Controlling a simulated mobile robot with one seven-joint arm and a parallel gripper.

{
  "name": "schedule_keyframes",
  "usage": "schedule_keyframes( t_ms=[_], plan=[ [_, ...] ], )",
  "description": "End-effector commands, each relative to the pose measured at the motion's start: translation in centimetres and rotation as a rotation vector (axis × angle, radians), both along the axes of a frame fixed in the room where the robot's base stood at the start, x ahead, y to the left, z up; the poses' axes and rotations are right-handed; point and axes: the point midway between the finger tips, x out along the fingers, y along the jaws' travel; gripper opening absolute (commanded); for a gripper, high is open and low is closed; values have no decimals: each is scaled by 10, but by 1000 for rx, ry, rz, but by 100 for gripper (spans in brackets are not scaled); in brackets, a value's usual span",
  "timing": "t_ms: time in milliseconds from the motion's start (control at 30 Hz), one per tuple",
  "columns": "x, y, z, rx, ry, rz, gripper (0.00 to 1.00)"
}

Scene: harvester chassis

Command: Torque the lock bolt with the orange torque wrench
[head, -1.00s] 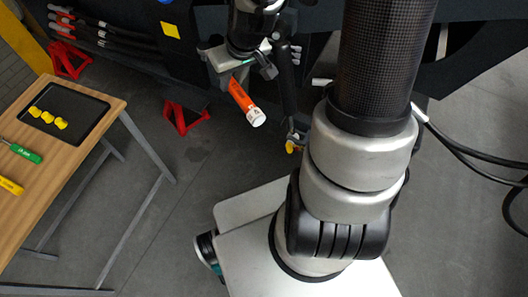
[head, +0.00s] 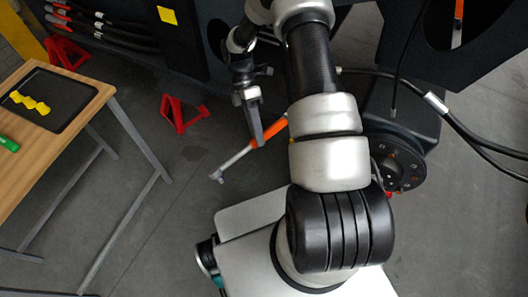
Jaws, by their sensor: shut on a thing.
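The orange torque wrench (head: 274,129) hangs over the open floor, left of my forearm. Its orange handle runs up to the right, partly hidden by my arm. Its thin silver shaft slopes down to the left and ends in a small head pointing away from the chassis. My gripper (head: 258,138) is shut on the wrench near the lower end of the handle. A black round hub (head: 402,165) with small orange-red marks sits on the chassis to the right. I cannot tell which part is the lock bolt.
A wooden table (head: 22,190) stands at the left, with a black tray (head: 60,113) of yellow pieces and a green-handled tool (head: 9,144). Red stands (head: 184,112) sit on the floor by the dark chassis. Black hoses (head: 470,130) hang at the right.

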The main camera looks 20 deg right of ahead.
Motion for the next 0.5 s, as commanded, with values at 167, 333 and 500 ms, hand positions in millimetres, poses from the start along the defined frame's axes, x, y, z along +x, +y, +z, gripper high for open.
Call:
schedule_keyframes(
  t_ms=[167,333,500],
  plan=[
    [-2,-20,-71,-182,181,558,0],
    [8,-43,-121,-427,257,1039,0],
    [31,-56,-164,-675,235,1402,0]
  ],
)
